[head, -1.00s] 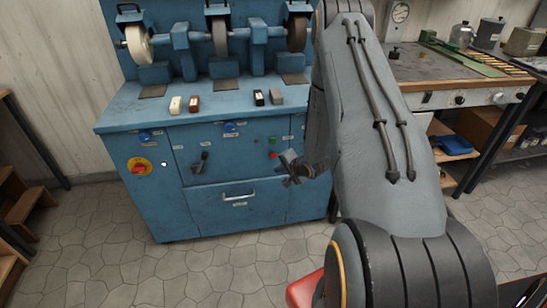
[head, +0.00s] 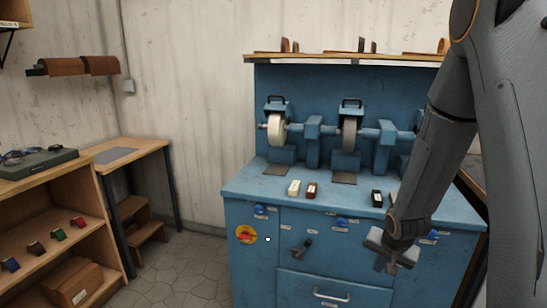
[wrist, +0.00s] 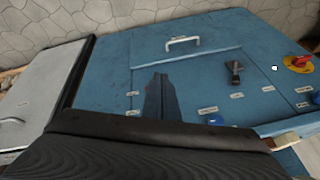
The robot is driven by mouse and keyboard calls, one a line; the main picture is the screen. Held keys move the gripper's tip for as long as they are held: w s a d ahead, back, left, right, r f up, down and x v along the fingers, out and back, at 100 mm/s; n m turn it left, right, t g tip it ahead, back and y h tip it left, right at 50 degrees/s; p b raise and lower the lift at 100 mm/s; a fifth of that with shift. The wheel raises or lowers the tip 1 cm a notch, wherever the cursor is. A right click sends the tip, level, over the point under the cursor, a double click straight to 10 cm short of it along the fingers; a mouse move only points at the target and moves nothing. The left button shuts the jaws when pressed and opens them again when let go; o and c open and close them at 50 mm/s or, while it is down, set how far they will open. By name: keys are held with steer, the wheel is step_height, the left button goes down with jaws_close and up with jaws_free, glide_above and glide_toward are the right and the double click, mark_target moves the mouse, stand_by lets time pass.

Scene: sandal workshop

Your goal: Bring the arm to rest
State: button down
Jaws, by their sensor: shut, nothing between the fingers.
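My arm comes down the right side of the head view. My gripper (head: 386,265) points downward in front of the blue grinding cabinet (head: 255,275). Its fingers are together and hold nothing. In the wrist view the dark shut fingers (wrist: 160,92) stand out against the blue cabinet front, which appears upside down. I cannot tell how wide the gap between the gripper and the cabinet is. The arm hides the right part of the cabinet.
The cabinet carries a white wheel (head: 276,128), a grey wheel (head: 349,136) and several small blocks, among them a cream one (head: 294,187). A red-yellow switch (head: 246,234) and a drawer handle (head: 331,296) are on its front. Wooden shelving (head: 105,215) stands left; floor (head: 190,268) lies between.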

steer(key=s+a+r+n+g, duration=0.1)
steer(key=s+a+r+n, duration=0.1)
steer(key=s, duration=0.5)
steer(key=s+a+r+n+g, duration=0.2)
steer(key=s+a+r, duration=0.3)
steer(key=s+a, duration=0.1)
steer(key=s+a+r+n+g, duration=0.1)
steer(key=s+a+r+n, duration=0.2)
steer(key=s, duration=0.6)
steer(key=shift+a+r+g+y, duration=0.4)
steer(key=shift+a+r, duration=0.1)
steer(key=shift+r, duration=0.15)
